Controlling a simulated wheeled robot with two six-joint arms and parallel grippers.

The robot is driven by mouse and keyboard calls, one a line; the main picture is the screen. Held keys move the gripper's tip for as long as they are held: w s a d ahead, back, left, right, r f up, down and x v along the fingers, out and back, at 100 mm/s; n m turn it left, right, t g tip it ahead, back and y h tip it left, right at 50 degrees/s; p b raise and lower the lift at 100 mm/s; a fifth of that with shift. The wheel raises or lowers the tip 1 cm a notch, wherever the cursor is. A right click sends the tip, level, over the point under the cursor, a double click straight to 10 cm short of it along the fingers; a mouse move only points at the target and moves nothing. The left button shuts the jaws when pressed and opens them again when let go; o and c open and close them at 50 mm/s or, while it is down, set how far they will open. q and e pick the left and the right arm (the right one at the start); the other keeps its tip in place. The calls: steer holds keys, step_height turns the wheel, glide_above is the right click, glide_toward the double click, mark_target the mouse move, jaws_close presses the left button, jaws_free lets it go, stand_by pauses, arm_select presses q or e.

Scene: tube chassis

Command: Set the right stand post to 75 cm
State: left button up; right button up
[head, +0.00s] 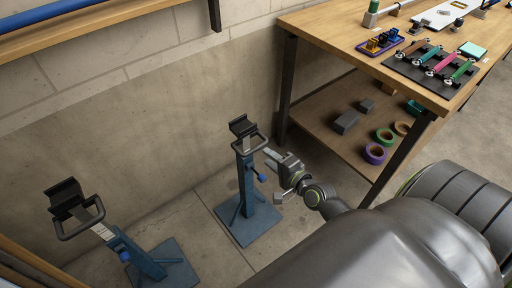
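The right stand (247,185) is a blue post on a square blue base plate, with a black V-shaped head, a loop handle (250,149) and a blue knob (261,178) on its side. It stands upright on the floor near the wall. My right gripper (268,158) is at the right side of this stand, just below and beside the handle. Its fingers point left at the post; I cannot tell whether they touch the handle or how far apart they are. The height reading on the post is not legible. My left gripper is not in view.
A second blue stand (146,264) with a pale scale strip is at the lower left. A wooden workbench (330,31) with tools on top and a lower shelf (319,129) holding tape rolls stands at the right. A concrete wall (120,130) is behind the stands.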

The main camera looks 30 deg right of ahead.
mark_target(256, 147)
steer(key=shift+b+x, duration=0.35)
steer(key=shift+x, duration=3.45)
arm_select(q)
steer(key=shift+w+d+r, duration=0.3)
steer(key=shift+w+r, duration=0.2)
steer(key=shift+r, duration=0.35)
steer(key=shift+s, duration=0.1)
arm_select(e)
jaws_close()
